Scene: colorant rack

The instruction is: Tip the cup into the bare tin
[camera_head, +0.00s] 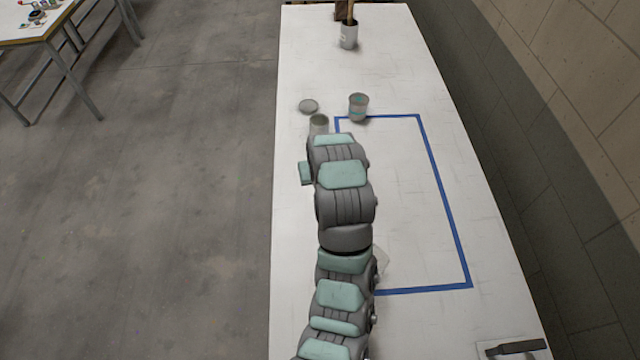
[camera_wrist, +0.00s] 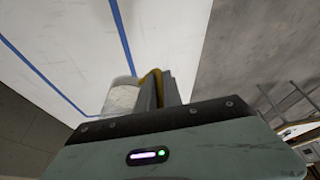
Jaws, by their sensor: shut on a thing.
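In the wrist view, my gripper (camera_wrist: 164,82) is shut on a pale, partly see-through cup (camera_wrist: 121,98), which shows left of the fingers. Its rim and contents are not clear. In the head view, my arm hides the gripper; a pale clear edge (camera_head: 382,261) shows right of the arm, perhaps part of the cup. A bare grey tin (camera_head: 319,126), dark inside at the top, stands upright just beyond the arm's far bend. The cup is not seen over it. A tin with a teal band (camera_head: 358,108) stands right of the bare tin.
A round lid (camera_head: 308,106) lies behind the bare tin. Blue tape (camera_head: 440,190) marks a rectangle on the white table (camera_head: 300,60), mostly clear inside. A dark-handled tool (camera_head: 515,347) lies at the near right.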

